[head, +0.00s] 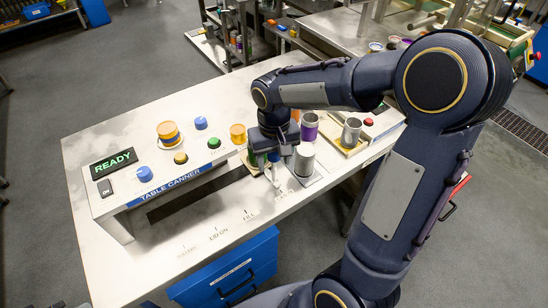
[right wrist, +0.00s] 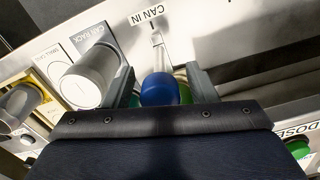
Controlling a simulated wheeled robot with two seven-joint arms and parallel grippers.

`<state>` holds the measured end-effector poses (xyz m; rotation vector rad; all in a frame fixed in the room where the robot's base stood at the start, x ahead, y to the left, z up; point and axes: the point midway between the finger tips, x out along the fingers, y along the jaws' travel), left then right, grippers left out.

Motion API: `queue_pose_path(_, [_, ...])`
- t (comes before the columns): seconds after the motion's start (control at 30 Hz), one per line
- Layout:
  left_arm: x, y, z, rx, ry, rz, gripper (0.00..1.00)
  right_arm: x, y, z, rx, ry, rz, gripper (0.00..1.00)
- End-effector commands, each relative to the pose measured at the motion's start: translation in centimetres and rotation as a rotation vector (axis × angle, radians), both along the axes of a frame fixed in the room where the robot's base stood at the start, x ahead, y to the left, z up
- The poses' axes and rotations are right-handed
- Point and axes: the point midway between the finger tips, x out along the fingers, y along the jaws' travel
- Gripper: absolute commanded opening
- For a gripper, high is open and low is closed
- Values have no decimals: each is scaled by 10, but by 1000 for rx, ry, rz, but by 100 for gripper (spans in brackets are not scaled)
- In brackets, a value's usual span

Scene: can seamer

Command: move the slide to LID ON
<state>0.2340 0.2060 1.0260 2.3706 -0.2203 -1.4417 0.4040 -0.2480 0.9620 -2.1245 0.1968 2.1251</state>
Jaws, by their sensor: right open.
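The slide's blue ball knob (right wrist: 158,90) sits between the two fingers of my right gripper (right wrist: 167,92) in the right wrist view. The fingers are open, one on each side of it, and I cannot tell whether either touches. A pale pointer (right wrist: 157,45) ends at the CAN IN label (right wrist: 147,15). In the head view my right gripper (head: 266,164) is low over the right end of the slot, partly hiding the slide and knob. The LID ON mark (head: 219,234) is on the front edge, left of FILL (head: 248,214). My left gripper is not in view.
A silver can (head: 304,158) stands close right of my right gripper. The canner panel (head: 140,180) behind the slot carries blue, green and yellow controls and a READY display (head: 113,163). Purple and grey cans stand farther right. The front of the table at left is clear.

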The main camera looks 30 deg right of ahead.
Motion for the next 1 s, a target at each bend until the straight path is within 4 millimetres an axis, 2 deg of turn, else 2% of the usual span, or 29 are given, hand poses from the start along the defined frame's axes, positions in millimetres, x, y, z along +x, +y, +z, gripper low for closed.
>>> queue_pose_path(0.07, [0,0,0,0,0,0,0,0,0,0,0,0,0,45])
queue_pose_path(0.4, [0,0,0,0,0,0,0,0,0,1,0,-1,1,1])
queue_pose_path(0.73, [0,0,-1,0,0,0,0,0,8,1,0,-1,4,0])
queue_pose_path(0.87, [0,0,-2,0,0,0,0,-2,25,0,1,-1,7,0])
queue_pose_path(1.0, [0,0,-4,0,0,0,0,-4,54,0,1,-1,9,0])
